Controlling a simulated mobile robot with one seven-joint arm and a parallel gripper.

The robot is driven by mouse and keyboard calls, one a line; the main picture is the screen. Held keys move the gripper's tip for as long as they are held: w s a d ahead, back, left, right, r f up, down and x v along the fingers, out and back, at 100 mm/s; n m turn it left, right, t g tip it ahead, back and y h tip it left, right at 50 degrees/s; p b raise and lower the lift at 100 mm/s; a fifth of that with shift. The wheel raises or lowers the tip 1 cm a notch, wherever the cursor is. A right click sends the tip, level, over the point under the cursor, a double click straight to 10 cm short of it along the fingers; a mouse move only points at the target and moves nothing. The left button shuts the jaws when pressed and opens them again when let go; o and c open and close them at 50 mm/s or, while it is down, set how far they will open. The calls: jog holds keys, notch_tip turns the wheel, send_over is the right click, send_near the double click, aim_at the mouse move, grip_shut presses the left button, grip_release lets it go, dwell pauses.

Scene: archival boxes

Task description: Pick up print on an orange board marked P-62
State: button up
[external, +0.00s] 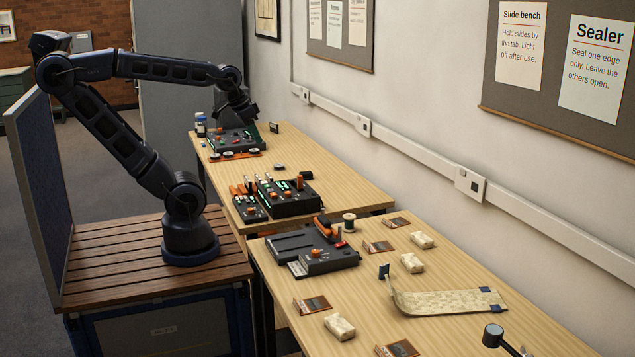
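Several small prints on orange-brown boards lie flat on the near bench. One is at the back (397,222), one just in front of it (378,247), one near the left edge (312,305), and one at the bottom of the picture (397,349). Their markings are too small to read, so I cannot tell which is P-62. My gripper (246,113) is at the far end of the far bench, above a dark device with coloured parts (236,140). It is well away from the boards. Its fingers are dark and too small to tell open from shut.
A dark sealer-like machine (312,247) stands on the near bench, with a wire spool (348,222) beside it. Pale wrapped blocks (340,326), a curled cream sheet (450,302) and a lamp (493,335) share the bench. Dark devices (288,198) stand on the far bench.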

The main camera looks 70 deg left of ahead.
jog(key=w+n+g+h, duration=0.2)
jog(key=w+n, duration=0.3)
jog(key=w, duration=1.1)
jog(key=n+g+h, duration=0.2)
jog(key=n+h, duration=0.1)
jog(key=n, duration=1.1)
send_over(396, 220)
jog(key=s, duration=0.6)
jog(key=f, duration=3.4)
jog(key=shift+a+f, duration=0.1)
jog(key=shift+a, duration=0.2)
jog(key=shift+y, duration=0.3)
jog(key=shift+d+x, duration=0.2)
jog(key=shift+x, duration=1.2)
jog(key=shift+d+x, duration=0.15)
jog(key=shift+x, duration=1.25)
jog(key=shift+c, duration=0.4)
grip_shut()
